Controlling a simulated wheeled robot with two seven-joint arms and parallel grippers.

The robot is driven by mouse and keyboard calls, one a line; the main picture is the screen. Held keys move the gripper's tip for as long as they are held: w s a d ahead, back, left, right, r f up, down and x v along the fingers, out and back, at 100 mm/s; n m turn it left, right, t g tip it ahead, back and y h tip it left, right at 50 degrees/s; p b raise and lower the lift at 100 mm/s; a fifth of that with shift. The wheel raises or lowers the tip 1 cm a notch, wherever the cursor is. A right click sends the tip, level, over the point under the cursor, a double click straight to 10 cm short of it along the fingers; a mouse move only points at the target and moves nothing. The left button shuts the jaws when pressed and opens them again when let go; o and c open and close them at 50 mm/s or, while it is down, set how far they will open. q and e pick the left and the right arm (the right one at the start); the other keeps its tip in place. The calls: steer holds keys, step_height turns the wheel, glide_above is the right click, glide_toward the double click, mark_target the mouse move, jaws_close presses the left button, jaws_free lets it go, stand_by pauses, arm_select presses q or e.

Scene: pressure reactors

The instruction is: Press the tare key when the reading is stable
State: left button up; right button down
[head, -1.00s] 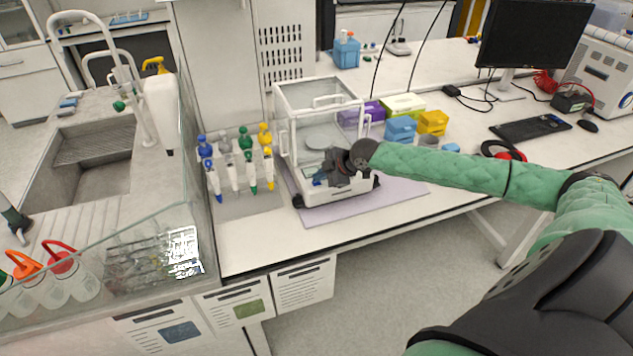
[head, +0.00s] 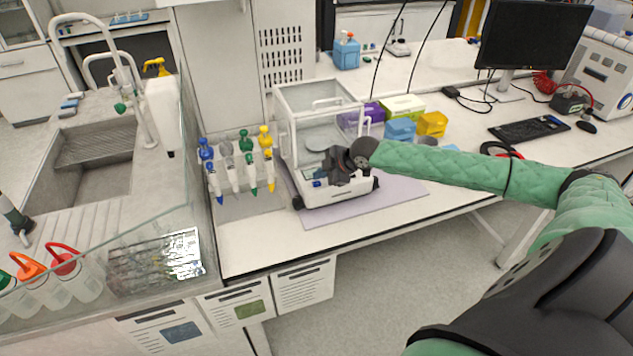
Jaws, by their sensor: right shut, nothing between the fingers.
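The analytical balance (head: 341,192) is a white instrument with a clear glass draft shield, standing on a lilac mat. Its front panel faces me, with a small bluish display (head: 308,174) partly showing. My right gripper (head: 322,181) is shut and empty, at the front panel of the balance, fingers pointing left and down. It hides much of the panel, so the tare key and the reading cannot be made out. I cannot tell if the fingertips touch the panel. My left gripper is not in view.
A rack of pipettes (head: 238,163) stands left of the balance. Purple, green, blue and yellow boxes (head: 402,107) stand behind and right of it. A sink (head: 95,160) and bottles are at left. The lilac mat's (head: 400,202) front right is clear.

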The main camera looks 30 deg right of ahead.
mark_target(320, 184)
steer(key=shift+r+p, duration=1.8)
steer(key=shift+r, duration=0.7)
